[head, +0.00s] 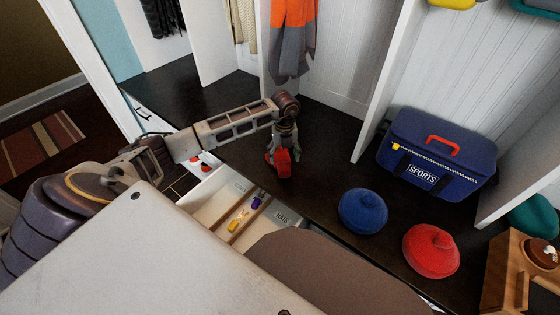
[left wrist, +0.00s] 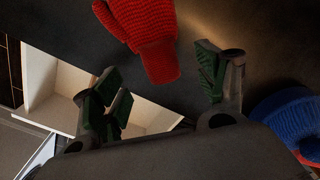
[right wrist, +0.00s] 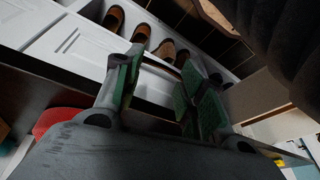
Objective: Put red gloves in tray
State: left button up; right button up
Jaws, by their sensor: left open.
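A red knitted glove (left wrist: 148,32) lies on the dark bench top, just beyond my left gripper's fingertips in the left wrist view. In the head view the red glove (head: 281,163) is partly hidden by my left gripper (head: 284,150), which is above it. My left gripper (left wrist: 162,78) is open with nothing between its fingers. My right gripper (right wrist: 160,82) shows in the right wrist view with its fingers apart and empty. An open white drawer with divided compartments (head: 208,205) is left of and below the glove; I cannot tell if it is the tray.
Small yellow (head: 237,221) and purple (head: 257,200) items lie in the drawer. A blue hat (head: 363,211), a red hat (head: 431,251) and a blue sports bag (head: 437,155) stand on the bench to the right. A coat (head: 290,45) hangs behind. Several shoes (right wrist: 140,33) stand in white cubbies.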

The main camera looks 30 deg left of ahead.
aim_at(284, 165)
pick_arm(q)
jog(key=shift+f, duration=0.3)
pick_arm(e)
jog(key=shift+w+r, duration=0.15)
jog(key=shift+r, duration=0.15)
jog(key=shift+f, duration=0.1)
pick_arm(q)
jog(key=shift+f, duration=0.25)
jog(key=shift+s+d+f, duration=0.1)
jog(key=shift+f, duration=0.2)
notch_tip(284, 165, down, 3)
jog(key=shift+s+d+r+b, duration=0.1)
jog(key=shift+s+r+b, duration=0.1)
jog(key=shift+b, duration=0.55)
jog(key=shift+f, duration=0.75)
pick_arm(e)
jog(key=shift+w+a+f+t+y, duration=0.1)
jog(key=shift+a+f+t+y, duration=0.25)
jog(key=shift+a+t, duration=0.1)
